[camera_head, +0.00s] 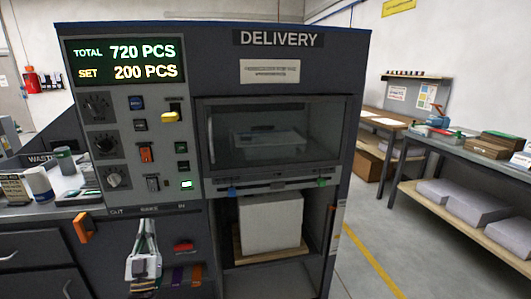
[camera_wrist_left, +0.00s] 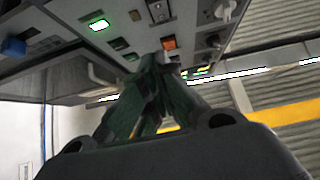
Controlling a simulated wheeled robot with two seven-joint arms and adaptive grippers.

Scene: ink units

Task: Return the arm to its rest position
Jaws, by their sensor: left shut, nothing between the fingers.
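My left gripper (camera_head: 149,224) is in front of the lower left of the dark machine (camera_head: 290,19), below its grey control panel (camera_head: 146,128). Its fingers point up and are together with nothing between them. In the left wrist view the closed green-grey fingertips (camera_wrist_left: 160,62) reach toward the underside of the panel; whether they touch it I cannot tell. A green-lit button (camera_head: 186,185) glows at the panel's lower right and shows in the left wrist view (camera_wrist_left: 98,24). The display (camera_head: 126,61) reads TOTAL 720 PCS, SET 200 PCS. My right gripper is not in view.
An orange handle (camera_head: 82,229) and a red button (camera_head: 184,247) flank my left gripper. A closed delivery window (camera_head: 275,135) is above a white block (camera_head: 270,222) on a board. A side counter (camera_head: 77,197) holds containers at left. Floor at right (camera_head: 365,260) is open before a workbench.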

